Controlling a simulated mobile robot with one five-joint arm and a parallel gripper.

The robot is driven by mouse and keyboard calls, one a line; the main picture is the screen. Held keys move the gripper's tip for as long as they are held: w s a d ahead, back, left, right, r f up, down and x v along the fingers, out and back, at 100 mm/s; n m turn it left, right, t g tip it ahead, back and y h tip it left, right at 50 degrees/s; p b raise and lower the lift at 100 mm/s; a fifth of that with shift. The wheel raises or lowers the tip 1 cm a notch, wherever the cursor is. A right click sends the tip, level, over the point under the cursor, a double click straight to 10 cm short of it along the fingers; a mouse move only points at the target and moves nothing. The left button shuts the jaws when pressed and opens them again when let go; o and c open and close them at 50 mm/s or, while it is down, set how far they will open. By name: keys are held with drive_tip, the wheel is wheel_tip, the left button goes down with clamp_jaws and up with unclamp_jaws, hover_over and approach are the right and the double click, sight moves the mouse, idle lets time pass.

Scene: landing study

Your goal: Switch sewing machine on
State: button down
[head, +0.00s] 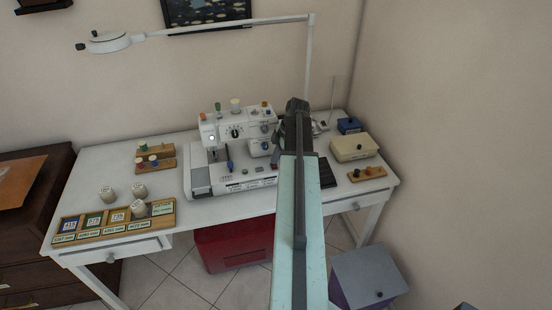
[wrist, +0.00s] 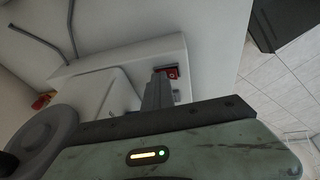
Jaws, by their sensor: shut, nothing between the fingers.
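The white sewing machine (head: 235,125) stands on the white table, with its right end partly hidden behind my arm in the head view. In the wrist view, the machine's white side (wrist: 115,75) fills the middle. A small red switch (wrist: 173,72) with a pale mark sits near the body's right edge. My gripper (wrist: 160,78) is shut and empty, its fingertips just left of the switch and overlapping it in the picture. I cannot tell whether they touch it. In the head view the fingers are hidden behind my arm. The switch's position is unclear.
A grey round handwheel (wrist: 42,135) is at the lower left of the wrist view. Right of the machine on the table (head: 80,192) are a cream box (head: 354,148) and a blue box (head: 349,126). A lamp arm (head: 220,26) reaches overhead. Spools and a labelled tray (head: 62,238) stand left.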

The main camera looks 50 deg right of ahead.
drive_tip(key=shift+s+a+f, duration=0.1)
drive_tip(key=shift+s+a, duration=0.45)
drive_tip(key=shift+s, duration=0.2)
drive_tip(key=shift+w+r+p, duration=0.1)
drive_tip(key=shift+r+p, duration=0.35)
drive_tip(key=shift+p, duration=0.05)
drive_tip(key=r+p, duration=0.3)
drive_tip(key=s+a+r+p, duration=0.1)
drive_tip(key=shift+r, duration=0.2)
drive_tip(key=d+p+v, duration=0.1)
drive_tip(key=p+v, duration=0.7)
drive_tip(key=shift+s+r, duration=0.15)
drive_tip(key=shift+r, duration=0.15)
drive_tip(key=shift+d, duration=0.1)
